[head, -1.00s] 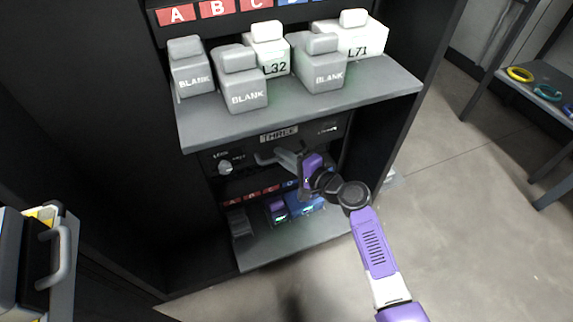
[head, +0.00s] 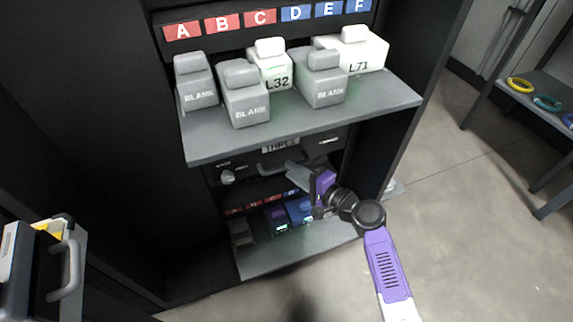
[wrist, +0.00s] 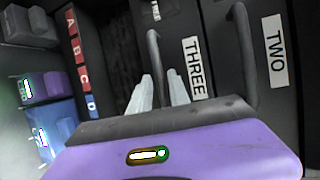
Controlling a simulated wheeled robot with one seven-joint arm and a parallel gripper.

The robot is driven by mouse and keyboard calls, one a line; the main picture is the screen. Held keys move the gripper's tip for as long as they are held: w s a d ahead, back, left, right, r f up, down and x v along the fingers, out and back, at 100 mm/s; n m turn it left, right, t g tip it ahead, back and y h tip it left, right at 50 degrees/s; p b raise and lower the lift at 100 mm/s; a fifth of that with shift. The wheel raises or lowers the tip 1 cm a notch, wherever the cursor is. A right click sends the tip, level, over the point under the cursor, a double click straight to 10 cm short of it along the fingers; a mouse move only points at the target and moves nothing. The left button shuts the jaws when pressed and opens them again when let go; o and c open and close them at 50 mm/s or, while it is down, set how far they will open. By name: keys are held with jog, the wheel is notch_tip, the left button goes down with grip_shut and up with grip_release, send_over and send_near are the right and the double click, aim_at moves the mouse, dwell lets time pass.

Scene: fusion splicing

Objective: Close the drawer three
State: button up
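Drawer three's dark front (head: 240,166) is under the grey shelf, with its THREE label (head: 281,146) partly hidden by the shelf edge. Its grey bar handle (head: 268,169) is below the label. I cannot tell how far the drawer stands out. My gripper (head: 298,173) is at the right end of the handle in the head view. In the wrist view, its two pale fingers (wrist: 161,88) are apart, with the handle (wrist: 154,50) at or between their tips. I cannot tell whether they touch it. The THREE label (wrist: 194,65) lies just right of the fingers there.
Grey BLANK blocks (head: 246,95) and white L32 and L71 blocks (head: 357,50) stand on the grey shelf (head: 300,128) above. A lower shelf (head: 290,248) holds small lit modules (head: 279,218). Another handle and the TWO label (wrist: 275,50) show in the wrist view.

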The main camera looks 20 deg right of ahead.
jog(key=shift+p+v, duration=0.4)
jog(key=shift+v, duration=1.6)
jog(key=shift+f, duration=0.1)
jog(key=d+r+h, duration=0.2)
jog(key=d+h, duration=0.1)
jog(key=d, duration=0.1)
jog(key=s+d+n+t+h, duration=0.1)
jog(key=s+d+n+h, duration=0.15)
jog(key=s+h, duration=0.45)
jog(key=s+a+r+n+y, duration=0.1)
jog(key=s+a+r+n, duration=0.25)
jog(key=s, duration=0.75)
jog(key=s+a+r+n+g+y, duration=0.1)
jog(key=s+a+r+n+y, duration=0.2)
jog(key=s, duration=0.9)
jog(key=s+a+r+n, duration=0.3)
jog(key=s+r+n, duration=0.15)
jog(key=s, duration=0.65)
notch_tip(320, 180, up, 31)
jog(key=p, duration=3.1)
jog(key=shift+n+p, duration=0.4)
jog(key=shift+n, duration=0.05)
